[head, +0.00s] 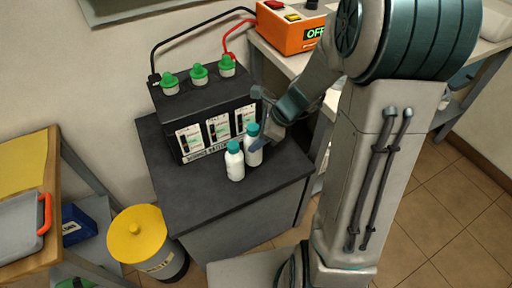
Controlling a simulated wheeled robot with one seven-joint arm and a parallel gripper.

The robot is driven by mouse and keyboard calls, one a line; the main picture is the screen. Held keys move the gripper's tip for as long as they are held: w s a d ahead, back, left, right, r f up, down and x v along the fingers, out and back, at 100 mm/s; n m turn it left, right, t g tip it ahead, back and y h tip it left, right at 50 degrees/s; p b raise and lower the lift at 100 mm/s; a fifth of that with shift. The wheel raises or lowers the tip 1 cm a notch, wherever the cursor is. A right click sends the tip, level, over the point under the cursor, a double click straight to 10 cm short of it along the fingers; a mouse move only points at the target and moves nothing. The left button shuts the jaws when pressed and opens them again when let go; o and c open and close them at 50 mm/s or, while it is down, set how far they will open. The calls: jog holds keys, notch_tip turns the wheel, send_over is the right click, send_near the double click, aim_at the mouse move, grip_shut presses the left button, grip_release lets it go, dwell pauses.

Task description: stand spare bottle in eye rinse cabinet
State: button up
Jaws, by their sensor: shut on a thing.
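Two white bottles with teal caps show in the head view, close together in front of the black battery. The left bottle (235,163) stands upright on the dark cabinet top. The right bottle (254,152) is upright at my gripper (262,126), which is shut on it. Part of the grip is hard to make out, and I cannot tell whether this bottle touches the top. No eye rinse cabinet can be made out in this view.
The black battery (207,122) with green caps stands on the dark cabinet (190,192), close behind the bottles. Cables run to an orange charger (288,28) on a bench. A yellow-lidded bin (138,232) stands at left, beside a wooden table (50,205) with a grey case.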

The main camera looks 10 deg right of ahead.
jog(key=shift+f+b, duration=0.7)
jog(key=shift+f, duration=1.25)
jog(key=shift+f, duration=0.15)
jog(key=o, duration=1.1)
jog(key=shift+o, duration=0.2)
